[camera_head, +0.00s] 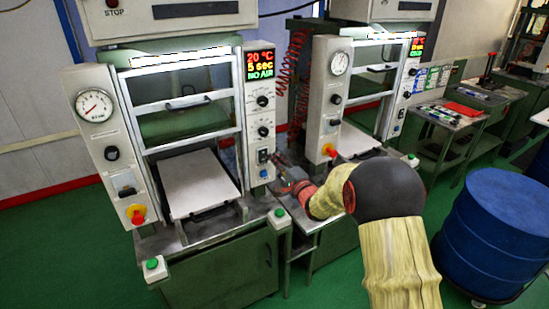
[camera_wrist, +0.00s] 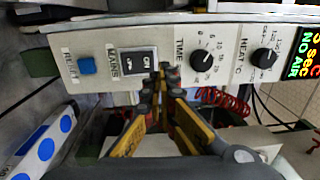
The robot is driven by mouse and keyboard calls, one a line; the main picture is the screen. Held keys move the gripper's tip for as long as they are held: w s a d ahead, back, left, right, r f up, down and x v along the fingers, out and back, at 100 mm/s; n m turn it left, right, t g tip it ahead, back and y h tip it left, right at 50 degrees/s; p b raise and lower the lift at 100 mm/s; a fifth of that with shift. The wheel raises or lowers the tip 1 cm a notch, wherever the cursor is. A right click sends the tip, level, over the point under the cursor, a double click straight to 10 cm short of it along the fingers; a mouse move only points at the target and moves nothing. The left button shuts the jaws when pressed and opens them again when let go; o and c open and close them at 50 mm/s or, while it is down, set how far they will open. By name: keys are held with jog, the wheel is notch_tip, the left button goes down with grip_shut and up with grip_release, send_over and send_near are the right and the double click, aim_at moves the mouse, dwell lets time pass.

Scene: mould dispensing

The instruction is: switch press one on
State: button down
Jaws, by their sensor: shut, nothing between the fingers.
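The left press (camera_head: 200,187) has a right-hand control panel with a lit display (camera_head: 260,65) reading 20 °C, 5 sec, NO AIR. Low on that panel is a dark mains switch (camera_head: 263,155), with a blue button (camera_head: 263,173) below it.
A second, similar press (camera_head: 345,140) stands to the right, its display (camera_head: 417,47) also lit. Green-button boxes (camera_head: 154,268) stick out at the left press's front. A blue drum (camera_head: 495,225) is at the right. A side table (camera_head: 440,118) with tools stands behind it.

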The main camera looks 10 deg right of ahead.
jog(key=p+v, duration=0.1)
jog(key=v, duration=0.7)
jog(key=shift+a+r+p, duration=0.15)
jog(key=shift+r+p, duration=0.2)
jog(key=shift+r, duration=0.3)
